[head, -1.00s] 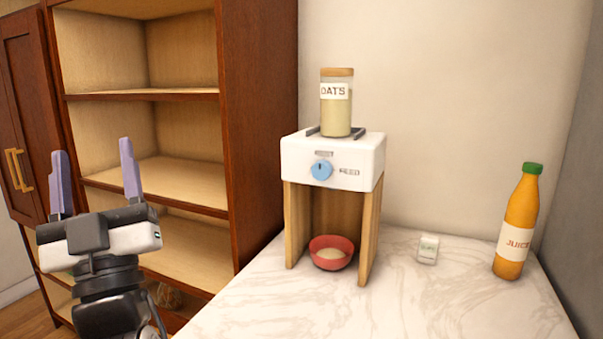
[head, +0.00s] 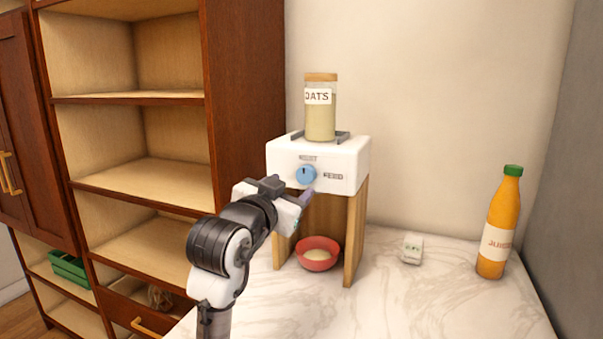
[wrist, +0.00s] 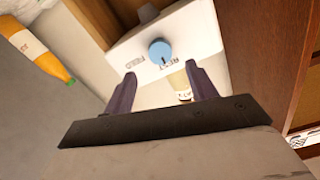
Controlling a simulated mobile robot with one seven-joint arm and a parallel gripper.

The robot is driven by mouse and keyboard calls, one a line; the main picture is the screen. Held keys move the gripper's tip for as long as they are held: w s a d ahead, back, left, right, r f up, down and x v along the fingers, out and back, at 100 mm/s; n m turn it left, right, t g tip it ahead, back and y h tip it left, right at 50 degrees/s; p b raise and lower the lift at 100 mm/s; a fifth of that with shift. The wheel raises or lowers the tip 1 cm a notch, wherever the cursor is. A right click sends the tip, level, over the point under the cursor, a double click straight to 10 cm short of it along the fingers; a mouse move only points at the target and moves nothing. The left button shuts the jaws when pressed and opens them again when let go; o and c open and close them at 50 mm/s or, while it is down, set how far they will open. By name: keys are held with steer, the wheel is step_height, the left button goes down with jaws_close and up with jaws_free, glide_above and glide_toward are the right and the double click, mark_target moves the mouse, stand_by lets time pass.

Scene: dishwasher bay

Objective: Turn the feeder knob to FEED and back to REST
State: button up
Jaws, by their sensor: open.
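The feeder (head: 350,180) is a white box on wooden legs on the counter. Its blue round knob (head: 305,175) is on the front face, with a dark mark at its top, under the REST label; the FEED label (head: 333,177) is to its right. In the wrist view the knob (wrist: 160,52) shows beyond my fingers, its mark toward REST. My gripper (head: 303,200) is just in front of the feeder, near the knob and slightly below it in the head view. In the wrist view its two purple fingers (wrist: 158,88) are apart and empty, and the knob appears clear of them.
An oats jar (head: 320,115) stands on the feeder. A red bowl with pale contents (head: 318,262) sits beneath it. A small white box (head: 412,248) and an orange juice bottle (head: 499,225) stand on the marble counter (head: 400,310) to the right. A wooden shelf unit (head: 245,90) is at left.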

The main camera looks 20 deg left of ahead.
mark_target(304, 176)
steer(key=w+p, duration=0.1)
steer(key=w, duration=0.6)
steer(key=shift+d+p, duration=0.1)
steer(key=shift+p, duration=0.2)
steer(key=c, duration=1)
